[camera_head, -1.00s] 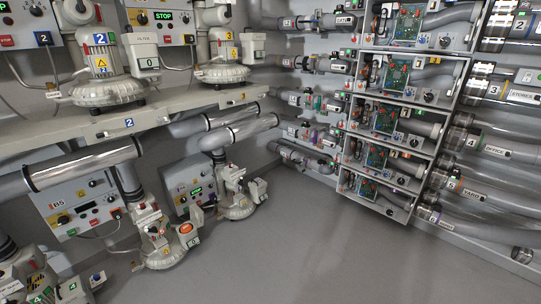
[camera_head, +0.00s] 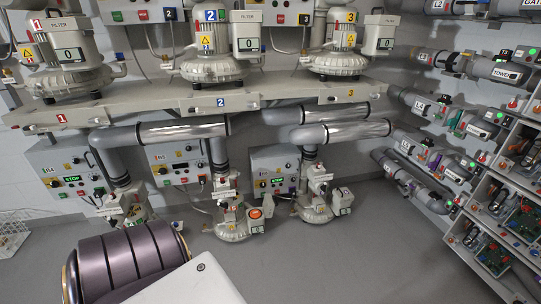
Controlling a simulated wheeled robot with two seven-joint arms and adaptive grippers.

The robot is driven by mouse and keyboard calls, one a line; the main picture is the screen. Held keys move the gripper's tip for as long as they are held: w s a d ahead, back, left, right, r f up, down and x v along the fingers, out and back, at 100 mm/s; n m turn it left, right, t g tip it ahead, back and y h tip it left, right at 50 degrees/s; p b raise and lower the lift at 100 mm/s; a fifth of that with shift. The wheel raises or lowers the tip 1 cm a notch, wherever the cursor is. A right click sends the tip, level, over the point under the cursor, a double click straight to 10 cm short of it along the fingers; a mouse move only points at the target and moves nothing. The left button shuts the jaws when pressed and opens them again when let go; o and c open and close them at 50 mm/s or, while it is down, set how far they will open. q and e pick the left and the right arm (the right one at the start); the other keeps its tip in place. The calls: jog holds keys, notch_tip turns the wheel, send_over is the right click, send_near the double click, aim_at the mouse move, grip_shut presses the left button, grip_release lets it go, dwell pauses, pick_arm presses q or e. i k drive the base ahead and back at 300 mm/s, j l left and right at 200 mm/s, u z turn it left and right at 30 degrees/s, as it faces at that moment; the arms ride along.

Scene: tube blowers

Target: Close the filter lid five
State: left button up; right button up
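The lower middle blower (camera_head: 232,222) stands on the floor below the bench, in front of the control box marked five (camera_head: 178,164). Its pale filter housing (camera_head: 259,224) is on its right side, with a round orange part (camera_head: 255,212) showing at its upper end. The housing is small here, and I cannot tell for sure how its lid sits. Neither of my grippers is in view.
Blower three (camera_head: 337,62) and two others stand on the bench (camera_head: 285,99). Silver pipes (camera_head: 183,131) run beneath it. More blowers flank the middle one, including the right one (camera_head: 316,207). Grey floor (camera_head: 330,265) is clear in front. A circuit-board rack (camera_head: 500,225) stands right.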

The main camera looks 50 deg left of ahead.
aim_at(271, 206)
jog(key=i+l+u, duration=0.15)
jog(key=i+u, duration=0.25)
jog(key=i+l+u, duration=0.55)
jog(key=u, duration=0.25)
jog(key=i+l+u, duration=0.3)
jog(key=u, duration=0.15)
jog(key=i+l+u, duration=0.15)
jog(key=l+u, duration=0.3)
jog(key=i+l+u, duration=0.1)
jog(key=l+u, duration=0.65)
jog(key=l, duration=0.3)
jog(key=l+u, duration=0.25)
jog(key=l, duration=0.4)
jog(key=k, duration=0.05)
